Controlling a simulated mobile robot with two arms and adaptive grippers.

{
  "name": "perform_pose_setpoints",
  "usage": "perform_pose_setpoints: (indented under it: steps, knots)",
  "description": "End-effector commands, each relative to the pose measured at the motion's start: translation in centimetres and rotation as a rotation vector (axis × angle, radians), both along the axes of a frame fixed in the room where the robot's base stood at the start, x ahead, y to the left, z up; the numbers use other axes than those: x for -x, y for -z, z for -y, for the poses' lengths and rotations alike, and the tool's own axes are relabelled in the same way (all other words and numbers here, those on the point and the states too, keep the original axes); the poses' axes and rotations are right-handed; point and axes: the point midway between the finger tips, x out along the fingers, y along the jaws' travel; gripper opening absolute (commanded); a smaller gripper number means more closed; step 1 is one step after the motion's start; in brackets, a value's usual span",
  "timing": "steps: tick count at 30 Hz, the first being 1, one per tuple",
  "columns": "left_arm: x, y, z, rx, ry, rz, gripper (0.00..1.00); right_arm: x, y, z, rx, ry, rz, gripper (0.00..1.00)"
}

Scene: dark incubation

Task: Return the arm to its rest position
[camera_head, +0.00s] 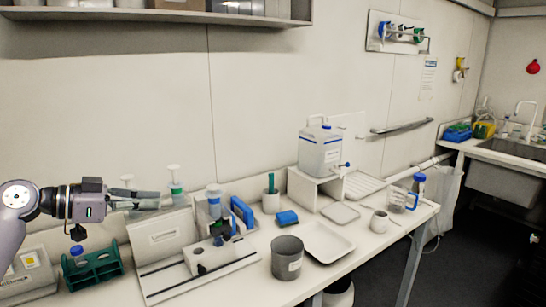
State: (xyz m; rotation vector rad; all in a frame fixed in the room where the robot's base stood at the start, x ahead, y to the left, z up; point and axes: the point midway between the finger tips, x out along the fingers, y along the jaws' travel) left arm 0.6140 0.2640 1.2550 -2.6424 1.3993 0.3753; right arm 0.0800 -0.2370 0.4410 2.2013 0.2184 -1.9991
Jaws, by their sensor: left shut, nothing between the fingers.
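My left gripper (150,201) comes in from the left on my left arm. It is raised above the left part of the white bench (240,287) and points to the right. Its fingers are together with nothing between them. They overlap the picture of the pump-topped bottles behind, and I cannot tell how far apart they are in depth. My right gripper is out of view.
Below the gripper are a green rack (92,270) and a white device with a rail (198,262). A grey beaker (286,258), a white tray (325,243) and a carboy (320,152) stand farther right. A shelf (160,16) hangs above.

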Motion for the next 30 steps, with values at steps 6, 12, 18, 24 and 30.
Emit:
perform_pose_setpoints:
  steps: [6,12,18,24,30]
  knots:
    - [0.6,4.8,1.9,-0.055,0.004,-0.066,0.00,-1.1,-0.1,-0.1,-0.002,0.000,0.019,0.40]
    - [1.9,11.0,4.1,-0.128,0.002,-0.152,0.00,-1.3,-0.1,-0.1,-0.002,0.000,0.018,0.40]
    - [5.7,20.5,7.4,-0.239,-0.018,-0.280,0.00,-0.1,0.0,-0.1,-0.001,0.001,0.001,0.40]
    - [13.5,31.1,10.4,-0.371,-0.116,-0.446,0.00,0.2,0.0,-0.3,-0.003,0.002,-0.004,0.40]
    - [21.9,37.0,10.7,-0.459,-0.304,-0.592,0.00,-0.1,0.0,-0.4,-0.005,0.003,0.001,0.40]
